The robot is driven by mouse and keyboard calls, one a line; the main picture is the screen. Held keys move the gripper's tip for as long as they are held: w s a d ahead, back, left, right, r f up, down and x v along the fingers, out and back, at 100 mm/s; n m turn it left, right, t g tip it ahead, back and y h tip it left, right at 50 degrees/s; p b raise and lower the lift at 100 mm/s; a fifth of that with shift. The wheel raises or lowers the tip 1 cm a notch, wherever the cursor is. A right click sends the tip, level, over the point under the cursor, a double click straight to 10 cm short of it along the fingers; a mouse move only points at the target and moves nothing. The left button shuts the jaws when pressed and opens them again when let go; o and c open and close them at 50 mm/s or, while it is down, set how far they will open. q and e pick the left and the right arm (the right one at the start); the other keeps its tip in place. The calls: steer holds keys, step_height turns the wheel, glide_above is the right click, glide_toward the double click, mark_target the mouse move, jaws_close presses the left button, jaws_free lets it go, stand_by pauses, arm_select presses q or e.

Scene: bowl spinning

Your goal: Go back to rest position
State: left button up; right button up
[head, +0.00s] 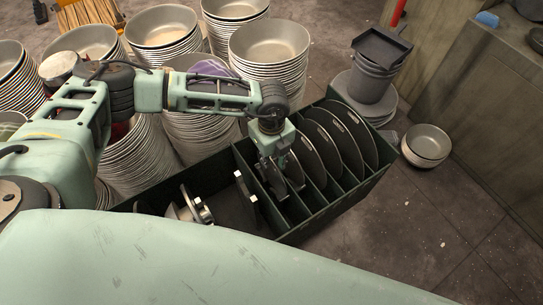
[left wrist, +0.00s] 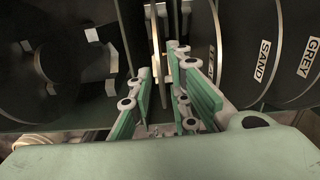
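My left gripper (head: 270,167) points down into the slotted dark green crate (head: 345,205), over the first of its disc slots. In the left wrist view its fingers (left wrist: 160,110) stand apart, with the thin edge of a disc (left wrist: 156,45) in line with the gap between them. I see space on both sides of that edge and no clear grip. The lower part of this disc is hidden in its slot. My right gripper is not seen in either view.
Several dark discs (head: 341,137) stand in the crate's other slots; some carry labels such as SAND and GREY. Stacks of bowls (head: 270,43) crowd the left and back. Grey buckets (head: 371,80) and a small bowl stack (head: 426,142) stand at the right. Bare floor lies at lower right.

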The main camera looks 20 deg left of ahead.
arm_select(q)
steer(key=shift+f, duration=0.1)
jaws_close()
steer(key=shift+r, duration=0.25)
stand_by(1.1)
steer(key=shift+r+p, duration=0.3)
steer(key=shift+p, duration=0.05)
steer(key=shift+r+p, duration=0.65)
steer(key=shift+r, duration=0.3)
steer(key=shift+r, duration=0.1)
steer(key=shift+r+p, duration=1.7)
steer(key=shift+r, duration=0.75)
